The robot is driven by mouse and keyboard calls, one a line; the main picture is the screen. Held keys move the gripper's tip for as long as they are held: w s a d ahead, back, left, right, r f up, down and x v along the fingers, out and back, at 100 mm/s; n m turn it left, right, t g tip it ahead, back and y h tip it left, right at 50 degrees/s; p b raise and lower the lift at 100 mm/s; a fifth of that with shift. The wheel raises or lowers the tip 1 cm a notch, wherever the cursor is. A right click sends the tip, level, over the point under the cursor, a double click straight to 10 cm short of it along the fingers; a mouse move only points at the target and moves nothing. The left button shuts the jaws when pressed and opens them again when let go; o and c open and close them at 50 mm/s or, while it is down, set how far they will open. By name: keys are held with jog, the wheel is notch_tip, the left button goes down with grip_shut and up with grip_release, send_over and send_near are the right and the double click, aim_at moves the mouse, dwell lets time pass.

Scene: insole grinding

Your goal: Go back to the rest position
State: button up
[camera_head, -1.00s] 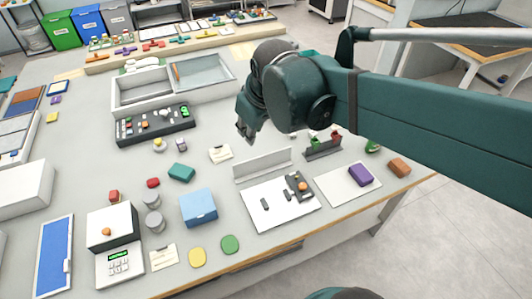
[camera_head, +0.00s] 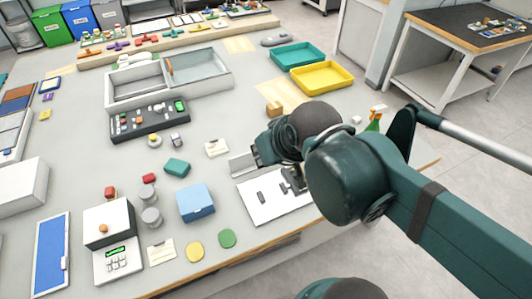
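My dark green arm reaches in from the right edge, and my gripper (camera_head: 262,152) is at its left end, over the right part of the table. It is beside the upright grey plate (camera_head: 241,164) and above the far side of a white board (camera_head: 262,209). The fingers are small and dark against my wrist, so I cannot tell whether they are apart or hold anything. The board bears small dark parts, and a dark fixture (camera_head: 293,180) on its right is partly hidden by my arm.
A blue box (camera_head: 196,204) stands left of the board. A grey two-part bin (camera_head: 134,89) and a dark control panel (camera_head: 150,124) stand farther back. Green (camera_head: 297,54) and yellow (camera_head: 324,77) trays lie at the back right. A spray bottle (camera_head: 374,119) stands behind my arm.

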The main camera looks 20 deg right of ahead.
jog(key=shift+f+b, duration=0.7)
jog(key=shift+b, duration=0.05)
jog(key=shift+o, duration=0.5)
dwell(1.2)
